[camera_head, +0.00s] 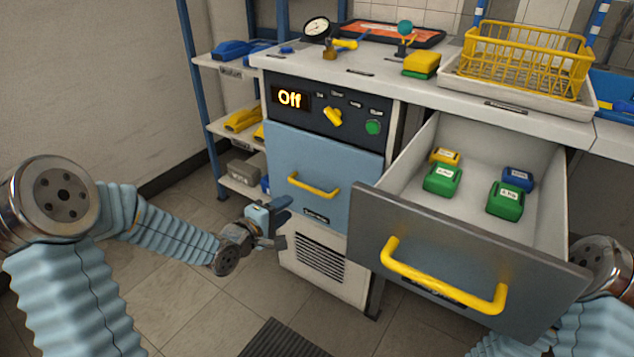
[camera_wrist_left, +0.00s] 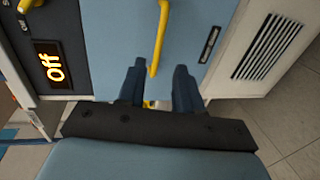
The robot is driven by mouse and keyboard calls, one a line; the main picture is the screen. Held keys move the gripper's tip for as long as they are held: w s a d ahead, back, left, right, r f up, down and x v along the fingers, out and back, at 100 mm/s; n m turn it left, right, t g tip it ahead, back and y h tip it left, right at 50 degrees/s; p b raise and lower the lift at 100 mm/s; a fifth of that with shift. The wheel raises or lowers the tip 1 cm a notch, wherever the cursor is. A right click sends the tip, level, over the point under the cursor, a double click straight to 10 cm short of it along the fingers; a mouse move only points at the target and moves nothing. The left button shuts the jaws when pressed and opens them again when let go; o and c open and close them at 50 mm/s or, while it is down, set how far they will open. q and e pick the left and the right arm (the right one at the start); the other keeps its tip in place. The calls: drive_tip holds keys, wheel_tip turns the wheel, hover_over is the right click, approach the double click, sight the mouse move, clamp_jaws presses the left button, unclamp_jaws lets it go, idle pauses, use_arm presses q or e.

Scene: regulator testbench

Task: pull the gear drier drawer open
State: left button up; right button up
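The gear drier drawer (camera_head: 330,160) is a blue front with a yellow bar handle (camera_head: 313,186), below a dark panel reading "Off". It looks closed. My left gripper (camera_head: 284,222) is below and left of the handle, in front of the cabinet. In the left wrist view, its two dark fingers (camera_wrist_left: 158,82) are apart and empty. There the drawer front (camera_wrist_left: 112,35) fills the top, and the handle (camera_wrist_left: 160,40) runs down toward the gap between the fingertips; contact cannot be told. My right gripper is not visible; only part of the right arm shows at the right edge.
A large drawer (camera_head: 440,255) at right stands pulled out, holding green, blue and yellow blocks. A shelf rack (camera_head: 228,130) stands left of the cabinet. The bench top (camera_head: 385,75) carries a gauge and a yellow basket (camera_head: 525,60). Floor at left front is free.

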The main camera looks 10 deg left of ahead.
sight(312, 191)
use_arm(q)
drive_tip(key=x, duration=1.3)
drive_tip(key=shift+w, duration=0.25)
clamp_jaws()
drive_tip(key=shift+f, duration=0.1)
